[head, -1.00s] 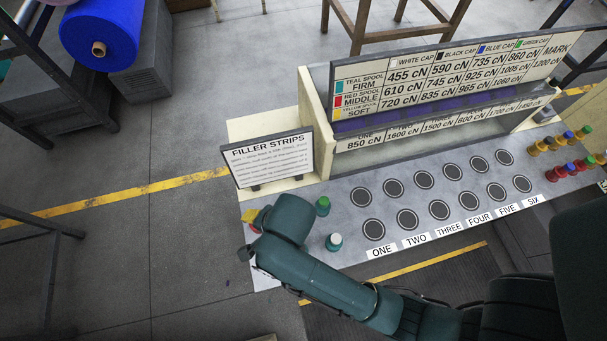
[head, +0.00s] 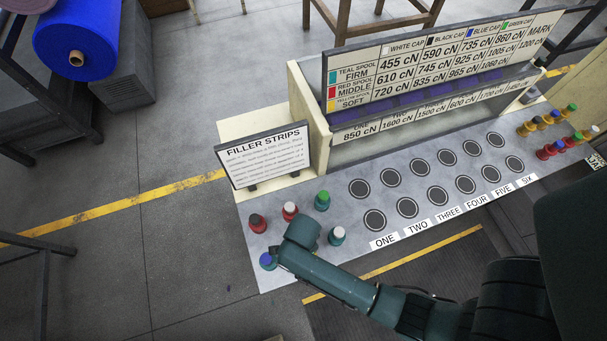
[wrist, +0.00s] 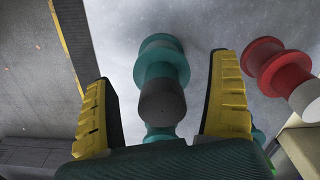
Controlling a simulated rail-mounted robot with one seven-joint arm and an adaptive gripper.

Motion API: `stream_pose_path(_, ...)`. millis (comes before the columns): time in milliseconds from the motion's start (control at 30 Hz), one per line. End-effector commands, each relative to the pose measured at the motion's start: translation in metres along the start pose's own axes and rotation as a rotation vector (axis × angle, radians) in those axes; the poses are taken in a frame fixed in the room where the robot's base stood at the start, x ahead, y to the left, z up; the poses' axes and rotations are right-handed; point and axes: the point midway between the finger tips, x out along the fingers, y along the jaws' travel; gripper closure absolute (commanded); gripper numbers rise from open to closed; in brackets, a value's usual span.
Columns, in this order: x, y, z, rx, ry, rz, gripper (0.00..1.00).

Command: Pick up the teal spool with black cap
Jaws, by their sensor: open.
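In the wrist view, the teal spool (wrist: 163,60) with a dark cap (wrist: 162,102) stands between the two yellow-and-black fingers of my gripper (wrist: 163,78). The gripper is open, with a gap on each side of the spool. The cap faces the camera. In the head view, my arm's rounded end (head: 303,233) covers this spool and the fingers, so neither shows there.
Near the arm stand a red spool with black cap (head: 257,224), a red one with white cap (head: 290,211), and teal ones with green (head: 322,201), white (head: 337,237) and blue caps (head: 268,261). Round marked spots (head: 374,220) and a sign (head: 265,153) lie beyond.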

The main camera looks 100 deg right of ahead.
Motion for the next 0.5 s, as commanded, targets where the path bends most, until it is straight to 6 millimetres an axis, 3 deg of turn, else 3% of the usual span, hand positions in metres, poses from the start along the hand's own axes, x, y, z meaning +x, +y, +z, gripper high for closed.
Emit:
stream_pose_path(133, 0.023, -0.001, -0.001, -0.001, 0.001, 0.001, 0.09)
stream_pose_path(400, 0.027, -0.001, -0.001, 0.0, 0.0, -0.001, 0.1)
stream_pose_path(500, 0.027, -0.001, -0.001, 0.0, 0.0, -0.001, 0.29)
